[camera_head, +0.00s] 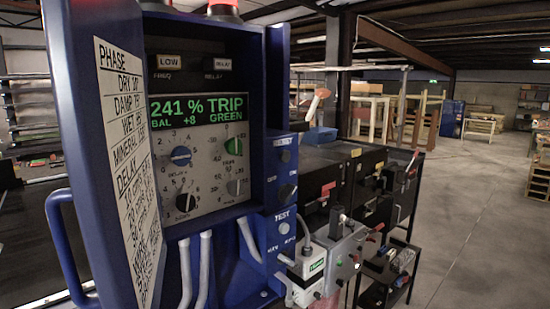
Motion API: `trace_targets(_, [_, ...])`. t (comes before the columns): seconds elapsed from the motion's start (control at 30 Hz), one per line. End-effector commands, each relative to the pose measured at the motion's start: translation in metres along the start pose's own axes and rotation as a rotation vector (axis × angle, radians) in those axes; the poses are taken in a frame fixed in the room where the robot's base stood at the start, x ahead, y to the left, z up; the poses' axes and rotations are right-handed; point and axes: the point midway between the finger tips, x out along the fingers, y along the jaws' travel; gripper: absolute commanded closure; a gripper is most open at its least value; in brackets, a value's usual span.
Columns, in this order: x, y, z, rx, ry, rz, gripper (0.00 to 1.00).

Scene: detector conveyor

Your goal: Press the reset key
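A blue detector cabinet (262,105) stands close in front at left, with its door (85,60) open. Its lit green display (198,109) reads "241 % TRIP", "BAL +8" and "GREEN". A narrow blue side panel carries a small round key (285,156) under a label too blurred to read surely; it may be the reset key. Lower on that panel is a dark knob (287,193), then a pale round button (284,228) under the label "TEST". No hand or finger touches the panel. My gripper is not in view.
The open door bears a lettered card (128,150) and a blue handle (62,245). Grey tubes (205,270) hang below the controls. A white box (307,264) and a grey box with red knobs (345,255) stand right of the panel.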

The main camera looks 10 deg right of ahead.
Motion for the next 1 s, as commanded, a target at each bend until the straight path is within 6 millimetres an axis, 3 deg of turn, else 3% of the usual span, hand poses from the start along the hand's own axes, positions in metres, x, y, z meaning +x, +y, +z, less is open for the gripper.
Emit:
trace_targets(0.07, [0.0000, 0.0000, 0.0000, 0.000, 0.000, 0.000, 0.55])
trace_targets(0.53, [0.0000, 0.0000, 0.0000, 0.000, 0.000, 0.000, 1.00])
trace_targets(1.0, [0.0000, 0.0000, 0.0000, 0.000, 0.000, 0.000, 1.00])
